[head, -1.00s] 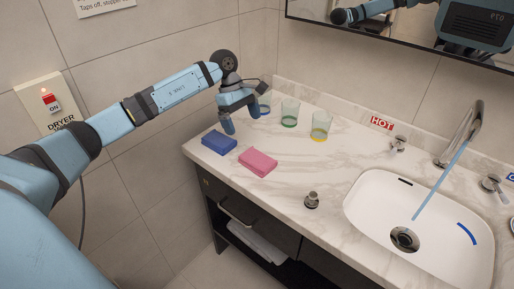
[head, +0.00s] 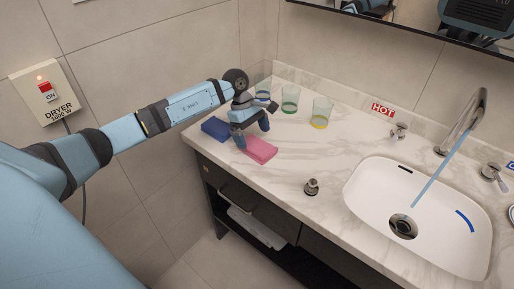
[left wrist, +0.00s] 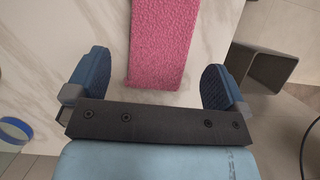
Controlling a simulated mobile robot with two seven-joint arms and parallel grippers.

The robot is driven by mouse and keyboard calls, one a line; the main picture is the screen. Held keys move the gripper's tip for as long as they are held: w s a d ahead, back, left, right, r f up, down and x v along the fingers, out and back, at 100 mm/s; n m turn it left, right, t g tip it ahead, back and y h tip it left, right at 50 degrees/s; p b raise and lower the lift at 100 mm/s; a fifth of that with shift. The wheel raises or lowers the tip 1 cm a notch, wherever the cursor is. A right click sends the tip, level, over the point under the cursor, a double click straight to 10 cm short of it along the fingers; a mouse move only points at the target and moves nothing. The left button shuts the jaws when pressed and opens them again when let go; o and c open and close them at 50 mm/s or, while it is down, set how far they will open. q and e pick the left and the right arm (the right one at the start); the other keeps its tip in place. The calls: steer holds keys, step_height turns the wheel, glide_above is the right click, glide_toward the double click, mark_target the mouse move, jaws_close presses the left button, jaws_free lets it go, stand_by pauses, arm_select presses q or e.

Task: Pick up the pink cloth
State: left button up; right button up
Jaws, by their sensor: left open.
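The pink cloth (head: 261,150) lies folded flat on the marble counter near its front left edge. In the left wrist view the pink cloth (left wrist: 163,40) runs from the top edge down between the two fingers, with a gap on each side. My left gripper (head: 252,134) is open and empty, pointing down at the cloth's left end; in the left wrist view its blue fingertips (left wrist: 158,78) are spread wider than the cloth. Whether the fingers touch the counter cannot be told. My right gripper is not in view.
A blue cloth (head: 215,128) lies just left of the pink one, partly behind my gripper. Several glasses, including a green-based one (head: 290,101) and a yellow-based one (head: 321,114), stand behind. A stopper (head: 311,187) and the sink (head: 365,190) are to the right.

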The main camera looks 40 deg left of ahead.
mark_target(257, 145)
arm_select(q)
steer(key=x, duration=0.3)
steer(key=shift+d+f, duration=0.15)
steer(key=shift+f, duration=0.15)
steer(key=c, duration=0.9)
steer(key=shift+r, duration=0.15)
steer(key=shift+r, duration=9.95)
